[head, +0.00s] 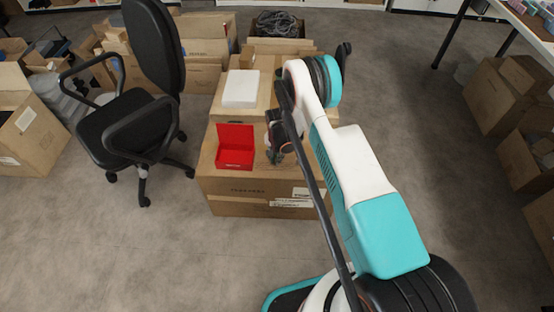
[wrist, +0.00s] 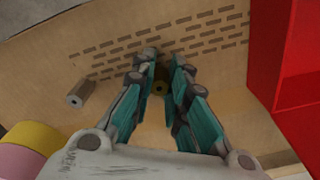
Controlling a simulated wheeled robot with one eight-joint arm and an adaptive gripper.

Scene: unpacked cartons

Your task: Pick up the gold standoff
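The gold standoff (wrist: 160,88) is a small dull-gold cylinder with a dark hole in its end, seen in the wrist view on the carton top. My gripper (wrist: 165,62) is over the carton with its two teal-padded fingers on either side of the standoff. The fingers are apart, with a narrow gap between the tips, and look open. The finger pads hide the standoff's sides, so any contact is not clear. In the head view my gripper (head: 274,156) is low over the front carton; the standoff cannot be made out there.
A grey hollow cylinder (wrist: 80,92) lies left of the fingers. Yellow (wrist: 32,140) and pink (wrist: 18,162) round things are at lower left. An open red box (head: 235,148) stands close by on the carton (head: 250,186). A white box (head: 241,88) is behind; an office chair (head: 125,125) is left.

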